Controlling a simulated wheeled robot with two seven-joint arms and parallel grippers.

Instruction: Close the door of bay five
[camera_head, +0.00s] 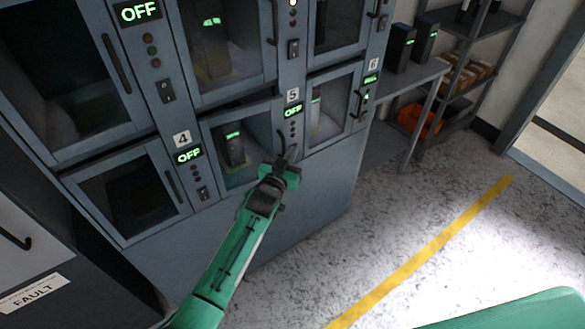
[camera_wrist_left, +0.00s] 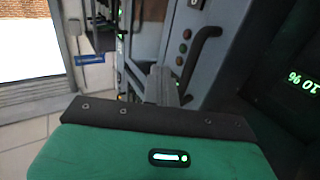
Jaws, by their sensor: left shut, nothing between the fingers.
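The door of bay five (camera_head: 213,151) is a grey frame with a window, left of the panel with the number 5 label (camera_head: 293,95). It looks slightly ajar, with a dark gap along its top edge. A dark battery with a green display (camera_head: 234,149) shows through the window. The door's dark handle (camera_head: 282,142) is on its right side. My left gripper (camera_head: 287,156) is shut and empty, right by the handle's lower end; I cannot tell whether it touches. The left wrist view shows its fingers (camera_wrist_left: 163,86) beside a dark handle (camera_wrist_left: 200,52). My right gripper is out of view.
The bay four door (camera_head: 130,192) is left and the bay six door (camera_head: 332,108) right; both look shut. More bays are above. A shelf rack (camera_head: 468,75) stands at the right. The floor with a yellow line (camera_head: 430,250) is clear.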

